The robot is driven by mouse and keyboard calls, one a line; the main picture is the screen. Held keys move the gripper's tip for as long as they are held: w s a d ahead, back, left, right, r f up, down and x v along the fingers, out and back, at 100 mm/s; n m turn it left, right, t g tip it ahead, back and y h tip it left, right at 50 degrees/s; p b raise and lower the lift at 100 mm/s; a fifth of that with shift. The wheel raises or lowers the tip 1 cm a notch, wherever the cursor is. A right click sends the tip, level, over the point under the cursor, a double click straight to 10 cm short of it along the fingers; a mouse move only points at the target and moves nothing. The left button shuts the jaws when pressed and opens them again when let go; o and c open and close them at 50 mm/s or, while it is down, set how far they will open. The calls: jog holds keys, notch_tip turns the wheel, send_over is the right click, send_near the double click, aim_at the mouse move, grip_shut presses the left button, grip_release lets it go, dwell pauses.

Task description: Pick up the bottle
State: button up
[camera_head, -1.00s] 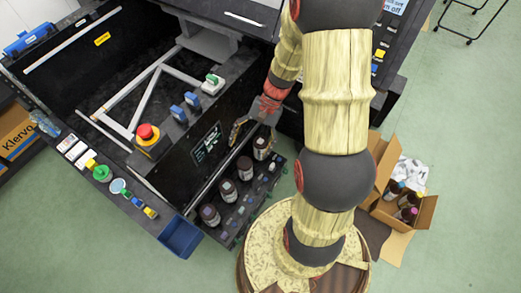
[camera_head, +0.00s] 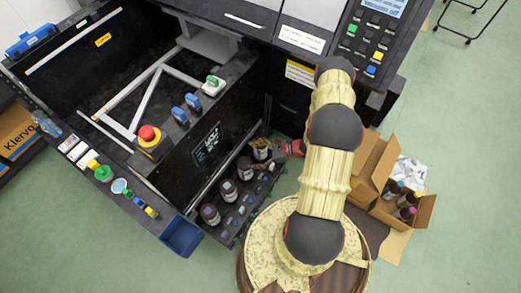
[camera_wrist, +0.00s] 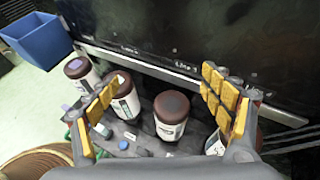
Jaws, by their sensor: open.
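Several dark-capped bottles with white labels stand upright in a row on the machine's open shelf. In the wrist view, one bottle (camera_wrist: 172,113) stands in the gap between my fingers. A second bottle (camera_wrist: 122,90) is partly behind the left finger, and a third (camera_wrist: 78,70) stands further left. Another bottle (camera_wrist: 215,143) is mostly hidden by my gripper at lower right. My gripper (camera_wrist: 160,88) is open and empty, its yellow pads spread apart. In the head view, my gripper (camera_head: 263,149) is at the far end of the row and largely hides the bottle there.
A black machine wall (camera_wrist: 190,35) rises close behind the bottles. A blue bin (camera_head: 181,237) hangs at the row's near end. Small items lie on the shelf (camera_head: 225,234) in front of the bottles. A cardboard box (camera_head: 423,212) with more bottles stands on the floor at right.

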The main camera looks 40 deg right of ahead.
jog(key=w+d+f+m+t+h, duration=0.2)
jog(key=d+f+m+t+h, duration=0.15)
jog(key=d+f+m, duration=0.45)
jog(key=t+h, duration=0.1)
jog(key=h, duration=0.3)
send_over(260, 151)
jog(key=s+d, duration=0.4)
notch_tip(260, 151, down, 3)
jog(key=b+x, duration=0.2)
jog(key=x, duration=0.6)
jog(key=shift+s+a+f, duration=0.2)
jog(key=shift+f, duration=0.05)
jog(key=shift+h, duration=0.25)
jog(key=shift+c, duration=0.8)
jog(key=c, duration=1.9)
grip_shut()
